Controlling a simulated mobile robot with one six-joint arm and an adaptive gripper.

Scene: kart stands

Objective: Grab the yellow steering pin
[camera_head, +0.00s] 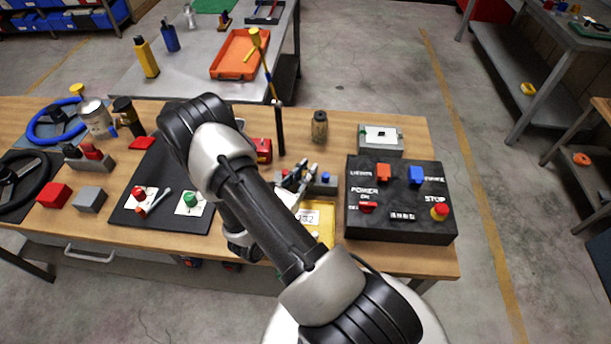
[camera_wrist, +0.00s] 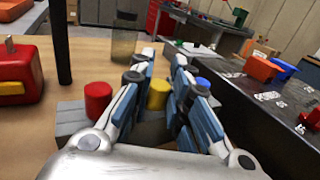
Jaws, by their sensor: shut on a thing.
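The yellow steering pin (camera_wrist: 158,95) is a short yellow cylinder in the middle of the wrist view, between the fingers of my gripper (camera_wrist: 158,74). The fingers are shut on it. It stands at the grey holder block (camera_wrist: 72,120), between a red pin (camera_wrist: 98,99) on the left and a blue pin (camera_wrist: 203,84) on the right; I cannot tell whether it is still seated. In the head view my gripper (camera_head: 297,178) is low over the holder (camera_head: 322,188), and the yellow pin cannot be made out there.
A black control box (camera_head: 400,225) stands close on the right. A black pole (camera_head: 279,130) and a red box (camera_head: 263,150) are on the left. A glass jar (camera_head: 319,127) stands behind. A yellow tray (camera_head: 325,232) lies in front of the holder.

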